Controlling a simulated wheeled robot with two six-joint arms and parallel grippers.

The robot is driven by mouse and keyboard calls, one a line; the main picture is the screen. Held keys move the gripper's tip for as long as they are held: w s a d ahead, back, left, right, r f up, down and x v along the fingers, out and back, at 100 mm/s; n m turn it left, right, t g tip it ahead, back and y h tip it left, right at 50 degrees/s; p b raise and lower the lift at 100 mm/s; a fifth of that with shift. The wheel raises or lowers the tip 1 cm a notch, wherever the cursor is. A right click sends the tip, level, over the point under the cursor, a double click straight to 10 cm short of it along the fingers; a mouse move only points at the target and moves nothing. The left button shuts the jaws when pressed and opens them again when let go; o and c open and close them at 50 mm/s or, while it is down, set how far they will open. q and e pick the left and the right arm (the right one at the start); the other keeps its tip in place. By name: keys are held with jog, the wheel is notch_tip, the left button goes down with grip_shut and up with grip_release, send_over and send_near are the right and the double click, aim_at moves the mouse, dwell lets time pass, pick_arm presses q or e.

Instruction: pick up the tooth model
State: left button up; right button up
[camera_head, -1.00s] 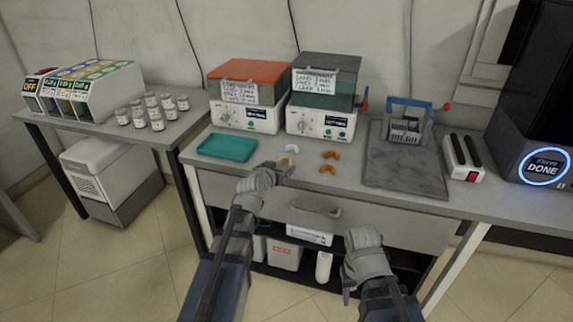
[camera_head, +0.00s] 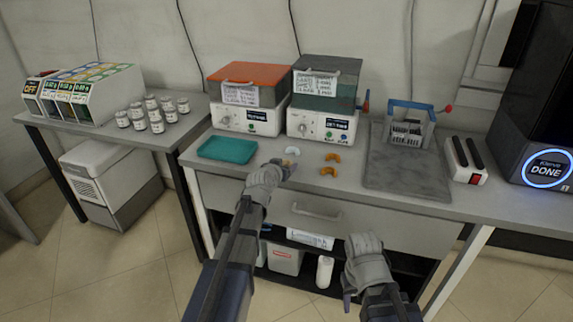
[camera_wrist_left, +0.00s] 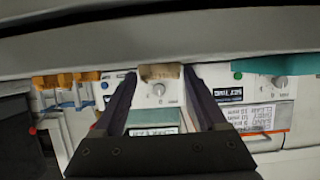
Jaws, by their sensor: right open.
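A small tan tooth model (camera_head: 287,163) is at the fingertips of my left gripper (camera_head: 284,167) near the front edge of the bench. In the left wrist view the tan model (camera_wrist_left: 160,72) lies between the two fingertips and about fills the gap. Whether the fingers press on it, or it rests on the bench, I cannot tell. A pale tooth model (camera_head: 292,151) lies just behind it. Two orange models (camera_head: 333,157) lie to the right. My right gripper (camera_head: 348,296) is open and low in front of the drawer, apart from the models.
A teal tray (camera_head: 227,149) lies left of the models. Two lidded machines (camera_head: 247,118) stand behind. A grey mat (camera_head: 405,178) with a blue-handled basket (camera_head: 408,128) is to the right. A drawer handle (camera_head: 315,211) projects below the bench edge.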

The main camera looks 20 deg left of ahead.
pick_arm(q)
jog(key=c, duration=0.9)
jog(key=shift+r, duration=0.15)
notch_tip(320, 180, up, 10)
jog(key=p, duration=1)
